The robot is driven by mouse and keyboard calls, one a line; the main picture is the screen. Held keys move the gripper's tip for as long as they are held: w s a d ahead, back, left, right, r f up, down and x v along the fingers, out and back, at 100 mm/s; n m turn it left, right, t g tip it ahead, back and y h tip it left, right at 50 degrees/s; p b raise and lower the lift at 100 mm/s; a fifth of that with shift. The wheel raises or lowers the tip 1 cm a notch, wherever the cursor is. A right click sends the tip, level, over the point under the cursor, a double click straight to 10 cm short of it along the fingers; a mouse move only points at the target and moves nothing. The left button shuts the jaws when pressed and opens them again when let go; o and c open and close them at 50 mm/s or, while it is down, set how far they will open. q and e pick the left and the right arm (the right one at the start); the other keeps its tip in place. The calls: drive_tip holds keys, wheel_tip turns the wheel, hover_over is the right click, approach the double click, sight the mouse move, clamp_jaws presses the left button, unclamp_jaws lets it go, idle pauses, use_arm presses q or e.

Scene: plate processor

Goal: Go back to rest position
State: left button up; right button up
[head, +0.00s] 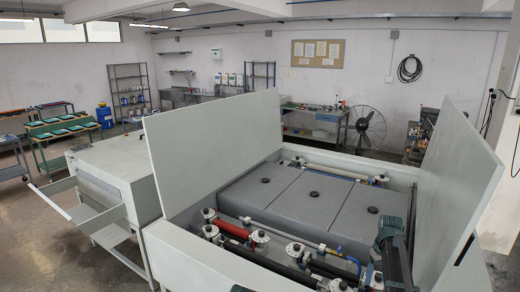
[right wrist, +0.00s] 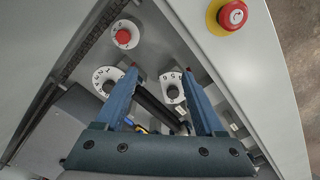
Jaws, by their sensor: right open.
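The plate processor (head: 205,267) stands open in front of me in the head view, with a large pale lid panel (head: 215,140) raised at left and another panel (head: 465,185) raised at right. My right arm is over its right front part. My right gripper (right wrist: 162,76) is open and empty in the right wrist view, its two blue fingers apart above the machine's knobs. A knob with a numbered white dial (right wrist: 108,88) is by the left finger, and another dial (right wrist: 173,94) shows between the fingers. I cannot make out my left gripper.
A red emergency button (right wrist: 231,15) on a yellow base sits on the machine's rim. Rollers, including a red one (head: 232,229), and grey covers (head: 300,200) fill the machine. A pale unit with an open tray (head: 85,210) adjoins at left. Floor is free further left.

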drive_tip(key=s+a+m, duration=0.2)
drive_tip(key=s+a, duration=2)
drive_tip(key=a, duration=0.2)
drive_tip(key=s+a+f+n+b, duration=0.1)
drive_tip(key=s+a+f+b, duration=0.1)
drive_tip(key=a+f+b, duration=0.3)
drive_tip(key=s+a+f+n+h+b, duration=0.1)
drive_tip(key=s+a+f+n+b, duration=0.1)
drive_tip(key=a+f+b, duration=0.4)
wheel_tip(320, 180, down, 6)
drive_tip(key=b, duration=0.5)
drive_tip(key=shift+s+r, duration=0.2)
drive_tip(key=shift+r, duration=0.05)
